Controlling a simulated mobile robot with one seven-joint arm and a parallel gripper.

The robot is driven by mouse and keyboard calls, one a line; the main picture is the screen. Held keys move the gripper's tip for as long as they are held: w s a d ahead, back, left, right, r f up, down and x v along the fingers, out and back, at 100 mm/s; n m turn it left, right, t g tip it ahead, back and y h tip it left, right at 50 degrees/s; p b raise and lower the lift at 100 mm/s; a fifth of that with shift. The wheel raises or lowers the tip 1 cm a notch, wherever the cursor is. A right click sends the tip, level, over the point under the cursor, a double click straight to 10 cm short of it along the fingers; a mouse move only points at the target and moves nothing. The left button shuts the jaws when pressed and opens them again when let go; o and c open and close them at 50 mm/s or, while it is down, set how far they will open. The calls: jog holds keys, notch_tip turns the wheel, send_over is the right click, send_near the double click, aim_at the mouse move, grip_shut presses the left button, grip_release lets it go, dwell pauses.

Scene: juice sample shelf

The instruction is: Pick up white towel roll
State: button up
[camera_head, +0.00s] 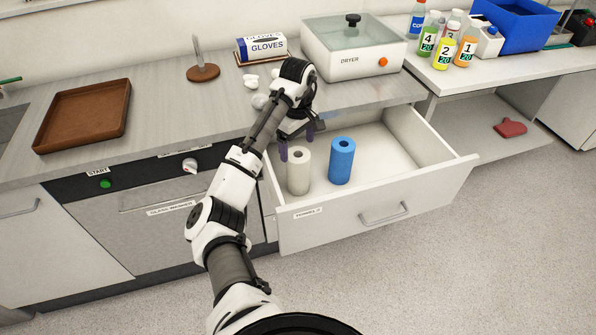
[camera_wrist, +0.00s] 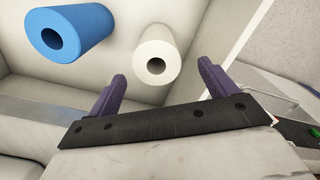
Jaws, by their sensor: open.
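The white towel roll (camera_head: 298,173) stands upright inside the open drawer (camera_head: 400,203), near its front left. A blue roll (camera_head: 341,162) stands upright to its right, apart from it. My gripper (camera_head: 297,143) is over the drawer, just behind the white roll. In the wrist view, the white roll (camera_wrist: 156,54) shows beyond the gap between the purple fingers (camera_wrist: 158,88), and the blue roll (camera_wrist: 70,35) is at upper left. My gripper is open, with nothing seen held between its fingers.
A dryer box (camera_head: 352,48), a gloves box (camera_head: 262,48) and a brown towel stand (camera_head: 202,73) are on the counter behind. A brown tray (camera_head: 83,115) is at left. Several bottles (camera_head: 442,50) stand at the upper right. The drawer's right part is bare.

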aim_at(298, 155)
notch_tip(298, 155, down, 5)
jog(key=shift+d+r+b, duration=0.1)
jog(key=shift+r+b, duration=0.05)
jog(key=shift+b, duration=0.35)
jog(key=shift+w+d+f+p, duration=0.15)
jog(key=shift+f+p, duration=0.65)
jog(key=shift+f, duration=1.8)
jog(key=c, duration=1.2)
jog(key=shift+r, duration=0.2)
